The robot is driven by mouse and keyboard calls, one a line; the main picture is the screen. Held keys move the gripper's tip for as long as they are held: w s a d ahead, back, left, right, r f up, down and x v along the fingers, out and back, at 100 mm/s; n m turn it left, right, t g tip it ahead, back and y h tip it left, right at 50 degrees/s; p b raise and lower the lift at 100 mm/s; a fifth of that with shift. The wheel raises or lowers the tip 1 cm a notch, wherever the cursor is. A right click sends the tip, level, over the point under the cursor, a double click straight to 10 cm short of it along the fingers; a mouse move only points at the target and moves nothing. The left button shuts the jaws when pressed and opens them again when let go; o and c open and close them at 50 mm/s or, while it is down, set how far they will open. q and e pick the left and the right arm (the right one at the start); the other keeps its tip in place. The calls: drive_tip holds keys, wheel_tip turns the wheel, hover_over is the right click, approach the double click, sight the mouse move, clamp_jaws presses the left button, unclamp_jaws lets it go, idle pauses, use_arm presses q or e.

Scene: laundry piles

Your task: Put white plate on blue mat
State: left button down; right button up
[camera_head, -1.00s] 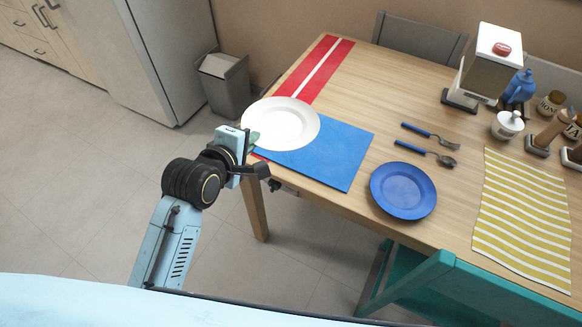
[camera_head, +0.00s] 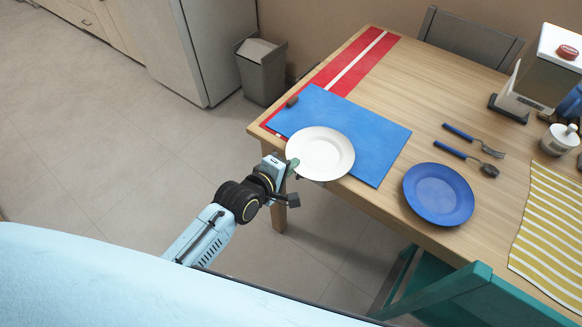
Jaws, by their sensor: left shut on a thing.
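The white plate (camera_head: 320,152) is over the front left part of the blue mat (camera_head: 372,128), and its near rim reaches past the table's front edge. My left gripper (camera_head: 290,167) is shut on the plate's left rim. I cannot tell whether the plate touches the mat or is held just above it. The blue mat lies on the wooden table, partly over a red runner with a white stripe (camera_head: 357,68). My right gripper is out of view.
A blue plate (camera_head: 438,194) with a fork (camera_head: 472,138) and a spoon (camera_head: 465,157) lies right of the mat. A teal chair (camera_head: 450,290) stands at the front, a grey chair (camera_head: 470,38) behind. A small brown object (camera_head: 292,101) sits by the mat's far left corner.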

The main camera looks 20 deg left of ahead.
use_arm(q)
drive_tip(key=shift+r, duration=0.2)
drive_tip(key=shift+f, duration=0.2)
drive_tip(key=c, duration=2)
unclamp_jaws()
drive_tip(key=shift+f, duration=0.2)
drive_tip(key=shift+c, duration=0.2)
drive_tip(key=o, duration=0.5)
drive_tip(key=shift+c, duration=0.2)
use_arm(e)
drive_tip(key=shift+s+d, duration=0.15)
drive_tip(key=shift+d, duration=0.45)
use_arm(q)
drive_tip(key=shift+r, duration=0.1)
